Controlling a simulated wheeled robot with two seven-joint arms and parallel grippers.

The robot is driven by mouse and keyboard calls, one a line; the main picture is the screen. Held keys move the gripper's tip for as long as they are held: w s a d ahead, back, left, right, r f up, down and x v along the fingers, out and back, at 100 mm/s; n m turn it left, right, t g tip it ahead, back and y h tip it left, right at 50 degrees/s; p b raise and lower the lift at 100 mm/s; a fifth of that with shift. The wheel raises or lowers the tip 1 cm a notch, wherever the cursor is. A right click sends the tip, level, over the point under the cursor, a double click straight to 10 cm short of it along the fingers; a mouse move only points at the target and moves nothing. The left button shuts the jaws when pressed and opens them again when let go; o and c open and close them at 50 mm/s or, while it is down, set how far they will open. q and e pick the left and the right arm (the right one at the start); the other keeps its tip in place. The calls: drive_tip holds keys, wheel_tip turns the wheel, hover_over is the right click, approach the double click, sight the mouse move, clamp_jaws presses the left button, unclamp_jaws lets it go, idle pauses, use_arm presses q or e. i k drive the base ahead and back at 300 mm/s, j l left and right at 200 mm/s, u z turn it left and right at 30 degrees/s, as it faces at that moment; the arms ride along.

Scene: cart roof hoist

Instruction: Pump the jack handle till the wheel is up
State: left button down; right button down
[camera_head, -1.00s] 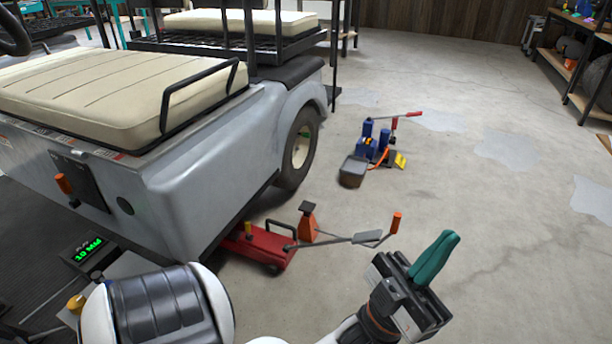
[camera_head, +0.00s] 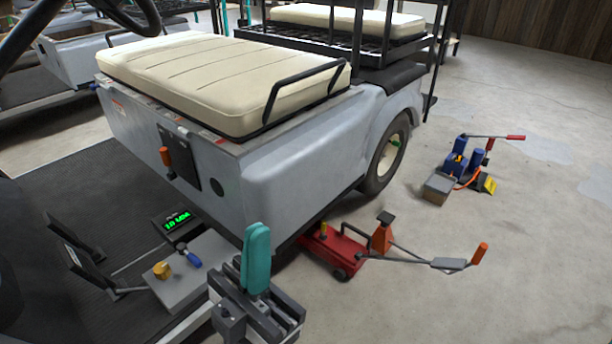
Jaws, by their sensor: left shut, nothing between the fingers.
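The red floor jack (camera_head: 335,251) stands on the concrete beside and partly under the grey cart's body. Its thin jack handle (camera_head: 412,257) reaches low to the right, past a grey pedal-like plate, and ends in an upright orange grip (camera_head: 480,254). The cart's rear wheel (camera_head: 390,155) is behind the jack; I cannot tell whether its tyre touches the floor. My left gripper (camera_head: 258,236), with teal fingers pointing up, is shut and empty at the bottom, left of the jack and apart from the handle. My right gripper is not in view.
An orange stand (camera_head: 382,236) is just behind the jack. A blue pump unit (camera_head: 459,163) with a red-tipped lever stands farther right. A grey box (camera_head: 190,276) with knobs and a green display (camera_head: 177,220) are at lower left. Floor right of the handle is clear.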

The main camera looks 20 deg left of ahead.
sight(454, 264)
drive_tip(key=u, duration=0.15)
drive_tip(key=i+l+u, duration=0.4)
drive_tip(key=i+l, duration=0.45)
drive_tip(key=l, duration=0.2)
